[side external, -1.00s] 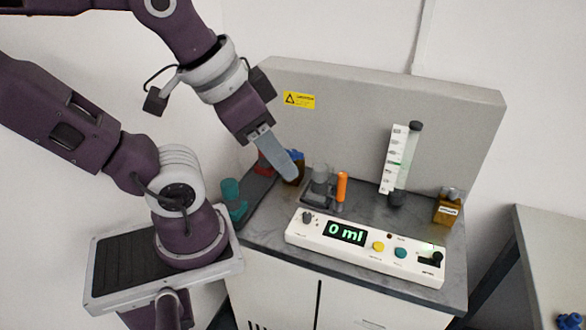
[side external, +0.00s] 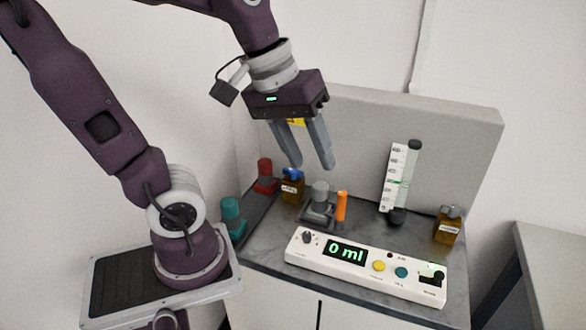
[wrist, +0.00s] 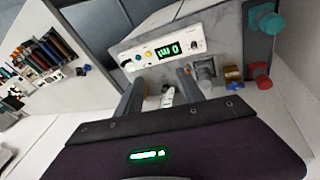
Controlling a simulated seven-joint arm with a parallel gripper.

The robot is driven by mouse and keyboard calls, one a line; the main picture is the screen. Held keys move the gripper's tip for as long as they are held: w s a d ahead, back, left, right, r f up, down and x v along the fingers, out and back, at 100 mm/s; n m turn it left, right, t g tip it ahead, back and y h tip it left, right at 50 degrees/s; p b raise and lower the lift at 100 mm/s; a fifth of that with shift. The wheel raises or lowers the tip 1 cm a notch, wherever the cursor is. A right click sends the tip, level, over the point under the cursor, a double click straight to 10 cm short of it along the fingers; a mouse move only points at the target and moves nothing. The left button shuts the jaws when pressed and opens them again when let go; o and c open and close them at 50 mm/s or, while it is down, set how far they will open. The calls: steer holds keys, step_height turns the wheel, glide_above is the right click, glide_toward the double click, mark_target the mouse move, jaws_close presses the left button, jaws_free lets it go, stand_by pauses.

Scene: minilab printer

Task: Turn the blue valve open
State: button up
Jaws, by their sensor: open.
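A blue valve-like top (side external: 292,172) sits on a small amber bottle (side external: 291,190) at the back left of the bench. The blue top also shows in the wrist view (wrist: 233,72), right of the fingers. My gripper (side external: 312,166) is open and empty, pointing down. In the side view its left fingertip overlaps the area by the blue top, and its right fingertip is above and right of the grey cylinder (side external: 320,190). I cannot tell the exact gap in depth. In the wrist view the gripper (wrist: 167,76) has nothing between its fingers.
A red knob (side external: 265,170) and a teal knob (side external: 230,207) stand at the left. An orange stick (side external: 341,205), a syringe on a scale (side external: 400,178) and another amber bottle (side external: 447,228) stand right. The white control panel (side external: 300,250) reads 0 ml along the front.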

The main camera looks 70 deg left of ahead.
steer(key=w+a+f+n+g, duration=0.1)
steer(key=w+a+f+n, duration=0.1)
steer(key=w+a+n, duration=0.35)
steer(key=n+g+y, duration=0.1)
steer(key=n+g, duration=0.2)
steer(key=n, duration=1.3)
glide_above(293, 174)
steer(key=a, duration=0.1)
step_height(293, 174, down, 12)
steer(key=shift+w+f, duration=0.15)
step_height(293, 174, down, 6)
steer(key=shift+a+f, duration=0.1)
steer(key=shift+f, duration=0.4)
jaws_close()
